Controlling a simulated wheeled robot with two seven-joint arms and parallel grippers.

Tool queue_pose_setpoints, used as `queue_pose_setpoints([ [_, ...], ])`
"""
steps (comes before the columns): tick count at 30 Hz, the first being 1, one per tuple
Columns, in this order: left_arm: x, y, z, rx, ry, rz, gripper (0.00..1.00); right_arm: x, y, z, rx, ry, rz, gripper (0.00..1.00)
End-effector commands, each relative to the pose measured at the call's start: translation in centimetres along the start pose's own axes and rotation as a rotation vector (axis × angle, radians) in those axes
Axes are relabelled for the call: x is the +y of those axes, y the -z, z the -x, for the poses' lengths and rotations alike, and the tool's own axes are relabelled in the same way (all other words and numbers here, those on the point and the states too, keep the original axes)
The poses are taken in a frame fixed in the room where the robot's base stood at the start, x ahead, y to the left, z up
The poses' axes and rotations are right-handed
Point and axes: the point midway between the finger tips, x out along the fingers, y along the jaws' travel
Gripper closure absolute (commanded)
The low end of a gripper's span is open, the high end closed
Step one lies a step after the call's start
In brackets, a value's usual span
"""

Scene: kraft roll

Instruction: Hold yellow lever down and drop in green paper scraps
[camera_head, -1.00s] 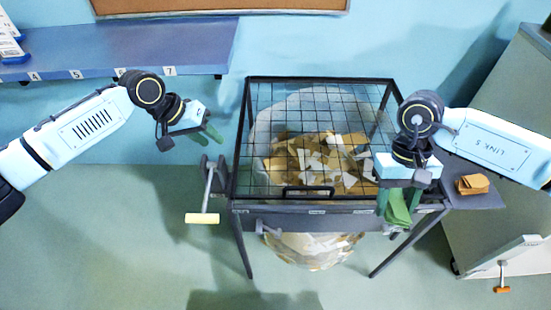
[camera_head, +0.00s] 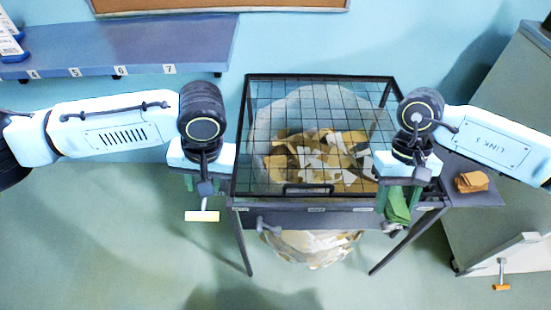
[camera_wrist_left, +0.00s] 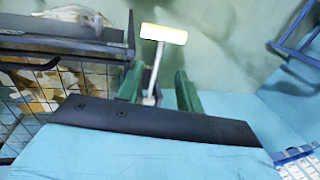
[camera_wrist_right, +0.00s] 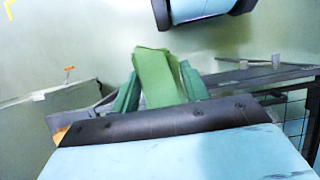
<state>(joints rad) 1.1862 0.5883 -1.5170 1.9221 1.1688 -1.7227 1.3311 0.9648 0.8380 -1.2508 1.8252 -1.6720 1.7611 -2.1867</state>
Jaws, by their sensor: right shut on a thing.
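The yellow lever (camera_head: 202,216), a pale yellow bar on a grey arm, sticks out at the left front of the mesh-topped bin (camera_head: 315,187). It also shows in the left wrist view (camera_wrist_left: 163,34). My left gripper (camera_head: 203,188) is above the lever with its fingers apart; in the left wrist view the lever's arm lies between the green fingers (camera_wrist_left: 160,90), with no clear contact. My right gripper (camera_head: 399,200) is shut on the green paper scraps (camera_head: 398,206) at the bin's right front corner. The scraps also show in the right wrist view (camera_wrist_right: 158,75).
The bin's wire mesh lid (camera_head: 315,110) is down, with a front handle (camera_head: 308,188). Brown and white scraps (camera_head: 320,155) lie under it. A side shelf (camera_head: 470,195) holds a brown folded stack (camera_head: 471,181). A numbered blue shelf (camera_head: 120,48) is at the upper left.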

Motion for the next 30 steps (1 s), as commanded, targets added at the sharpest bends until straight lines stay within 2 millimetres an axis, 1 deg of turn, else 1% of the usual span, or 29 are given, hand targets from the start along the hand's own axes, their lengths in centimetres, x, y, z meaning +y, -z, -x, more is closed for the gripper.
queue_pose_setpoints([
  [1, -0.1, -0.1, -1.2, -0.003, 0.002, 0.001, 0.64, 0.0, 0.0, 0.0, 0.0, 0.0, 0.0, 0.77],
  [6, -0.1, 0.0, -4.3, -0.003, 0.001, 0.0, 0.64, 0.0, 0.0, 0.0, 0.0, 0.0, 0.0, 0.77],
  [9, -0.1, 0.0, -5.8, -0.001, 0.0, 0.0, 0.64, 0.0, 0.0, 0.0, 0.0, 0.0, 0.0, 0.77],
  [12, 0.0, 0.0, -6.8, -0.001, -0.001, 0.001, 0.64, 0.0, 0.0, 0.0, 0.0, 0.0, 0.0, 0.77],
  [18, 0.0, 0.0, -7.6, 0.001, -0.002, -0.001, 0.64, 0.0, 0.0, 0.0, 0.0, 0.0, 0.0, 0.77],
  [25, 0.0, 0.0, -7.7, 0.0, -0.002, -0.001, 0.64, 0.0, 0.0, 0.0, 0.0, 0.0, 0.0, 0.77],
  [30, 0.0, 0.0, -7.6, 0.0, -0.002, -0.001, 0.86, 0.0, 0.0, 0.0, 0.0, 0.0, 0.0, 0.77],
])
